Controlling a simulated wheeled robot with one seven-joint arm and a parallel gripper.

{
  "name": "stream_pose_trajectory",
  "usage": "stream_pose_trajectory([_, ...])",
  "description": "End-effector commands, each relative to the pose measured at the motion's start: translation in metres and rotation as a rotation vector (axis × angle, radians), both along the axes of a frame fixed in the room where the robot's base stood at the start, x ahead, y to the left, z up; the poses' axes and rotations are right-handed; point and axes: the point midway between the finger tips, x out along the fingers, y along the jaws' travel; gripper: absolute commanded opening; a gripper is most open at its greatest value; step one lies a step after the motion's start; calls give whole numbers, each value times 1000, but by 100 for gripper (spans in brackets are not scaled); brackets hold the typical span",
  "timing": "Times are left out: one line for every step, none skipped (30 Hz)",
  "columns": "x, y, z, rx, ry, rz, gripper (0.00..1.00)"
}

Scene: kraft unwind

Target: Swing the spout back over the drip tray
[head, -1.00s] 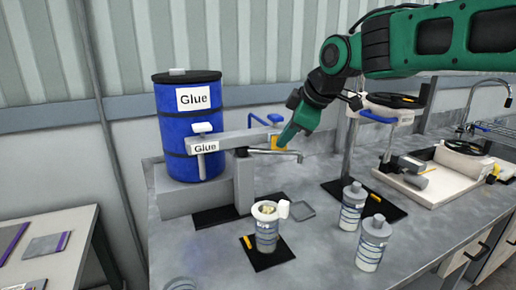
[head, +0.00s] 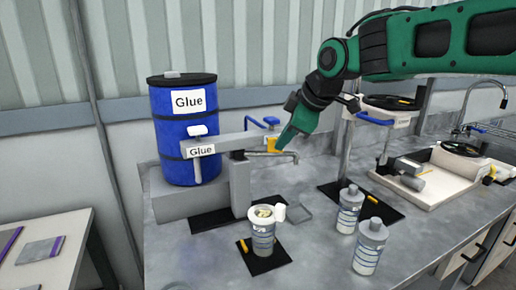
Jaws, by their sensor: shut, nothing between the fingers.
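The spout (head: 258,154) is a thin grey tube with a bent tip, coming off the grey post of the glue dispenser (head: 240,185) and pointing right. A striped cup (head: 262,236) with an open white lid stands on a black mat (head: 265,266), in front of the post.
A blue glue drum (head: 181,130) stands behind the dispenser. Two grey-capped bottles (head: 348,210) (head: 369,247) stand to the right. A stand with a blue handle (head: 374,118) rises behind them, beside a white tray (head: 435,193). A side table (head: 65,275) is at left.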

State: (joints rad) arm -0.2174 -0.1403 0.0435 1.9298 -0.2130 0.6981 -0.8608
Motion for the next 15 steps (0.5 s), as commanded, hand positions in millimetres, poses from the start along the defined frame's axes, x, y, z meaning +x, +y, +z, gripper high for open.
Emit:
stream_pose_trajectory([-6, 1, 0, -1, 0, 3, 0])
stream_pose_trajectory([-10, 2, 0, -1, 0, 4, 0])
stream_pose_trajectory([-15, 3, 0, -1, 0, 7, 0])
stream_pose_trajectory([-20, 4, 1, -1, 0, 8, 0])
stream_pose_trajectory([-24, 5, 0, -1, 1, 8, 0])
stream_pose_trajectory([-29, 4, 2, -1, 0, 7, 0])
stream_pose_trajectory([-31, 0, 10, 1, -3, 5, 0])
stream_pose_trajectory([-34, -2, 15, 1, -3, 6, 0])
stream_pose_trajectory([-38, -4, 22, 0, -2, 7, 0])
stream_pose_trajectory([-42, -6, 27, 0, -2, 8, 0])
stream_pose_trajectory([-45, -8, 33, 1, -3, 10, 0])
stream_pose_trajectory([-50, -9, 39, 0, -1, 12, 0])
stream_pose_trajectory([-53, -11, 43, 0, -1, 12, 0])
stream_pose_trajectory([-56, -13, 48, 0, -2, 13, 0])
stream_pose_trajectory([-59, -15, 54, 0, -1, 13, 0])
